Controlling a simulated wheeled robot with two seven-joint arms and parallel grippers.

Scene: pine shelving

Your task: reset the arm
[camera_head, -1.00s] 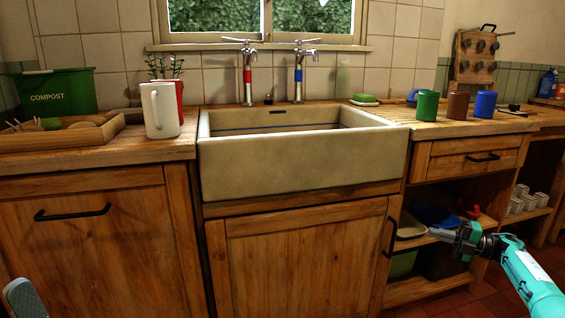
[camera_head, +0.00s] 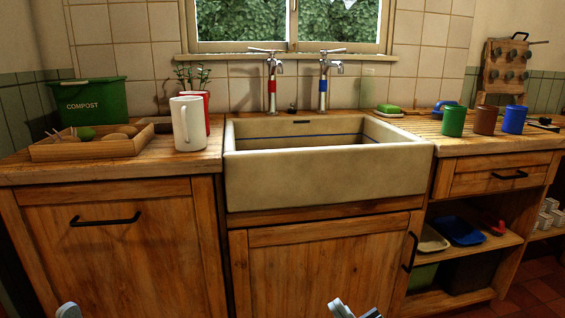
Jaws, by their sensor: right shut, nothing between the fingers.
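My right gripper (camera_head: 345,309) shows only its grey tip at the bottom edge, right of the middle, in front of the sink cupboard door. It is shut and holds nothing. The rest of the right arm is out of view. A grey end of my left arm (camera_head: 68,311) peeks in at the bottom left, in front of the left cupboard; its fingers cannot be made out. Both are low and appear apart from the furniture.
The cream sink (camera_head: 325,180) is between wooden counters. A white mug (camera_head: 187,124), wooden tray (camera_head: 88,148) and green compost bin (camera_head: 90,101) stand left. Green, brown and blue mugs (camera_head: 484,120) stand right. Below, an open shelf (camera_head: 493,243) holds a blue tray (camera_head: 460,231).

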